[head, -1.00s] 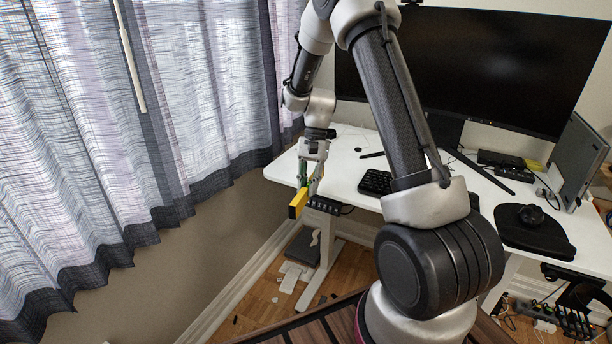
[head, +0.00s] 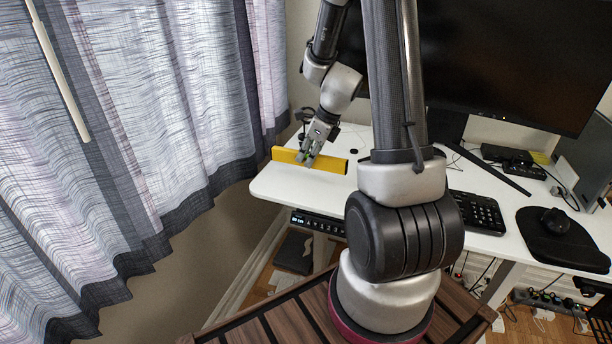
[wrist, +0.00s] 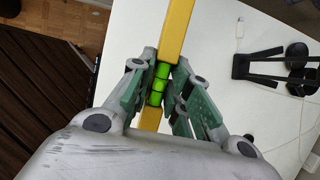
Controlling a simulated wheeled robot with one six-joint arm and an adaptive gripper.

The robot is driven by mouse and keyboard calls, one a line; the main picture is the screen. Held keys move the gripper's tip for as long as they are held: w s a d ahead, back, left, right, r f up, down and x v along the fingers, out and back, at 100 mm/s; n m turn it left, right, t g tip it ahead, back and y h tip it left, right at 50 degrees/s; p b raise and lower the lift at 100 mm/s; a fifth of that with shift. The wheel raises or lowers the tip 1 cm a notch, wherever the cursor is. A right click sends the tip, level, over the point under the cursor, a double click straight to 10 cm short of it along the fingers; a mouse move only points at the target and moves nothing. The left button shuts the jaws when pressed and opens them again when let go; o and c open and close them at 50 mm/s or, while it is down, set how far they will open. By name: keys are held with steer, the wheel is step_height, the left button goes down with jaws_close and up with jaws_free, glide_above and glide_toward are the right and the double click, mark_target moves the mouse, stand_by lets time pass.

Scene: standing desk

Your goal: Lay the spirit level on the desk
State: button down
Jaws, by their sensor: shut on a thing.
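The spirit level (head: 330,164) is a long yellow bar with green vials at its middle. In the head view it lies roughly crosswise over the left end of the white desk (head: 285,188). My gripper (head: 308,160) is shut on it near its middle, with a jaw on either side. In the wrist view the level (wrist: 177,28) runs up and down between my jaws (wrist: 160,80), its green middle between them and white desktop behind it. I cannot tell whether the level touches the desktop or hangs just above it; my gripper hides part of its middle.
A large monitor (head: 500,65) stands at the back. A keyboard (head: 478,212) and a mouse (head: 556,220) on a black mat are to the right. The wrist view shows a black object (wrist: 270,66) and a white cable on the desk. Desktop around the level looks mostly clear.

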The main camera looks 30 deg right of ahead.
steer(key=shift+f, duration=2.55)
steer(key=shift+f, duration=0.15)
steer(key=shift+f, duration=0.5)
steer(key=c, duration=1.3)
jaws_free()
steer(key=shift+c, duration=0.2)
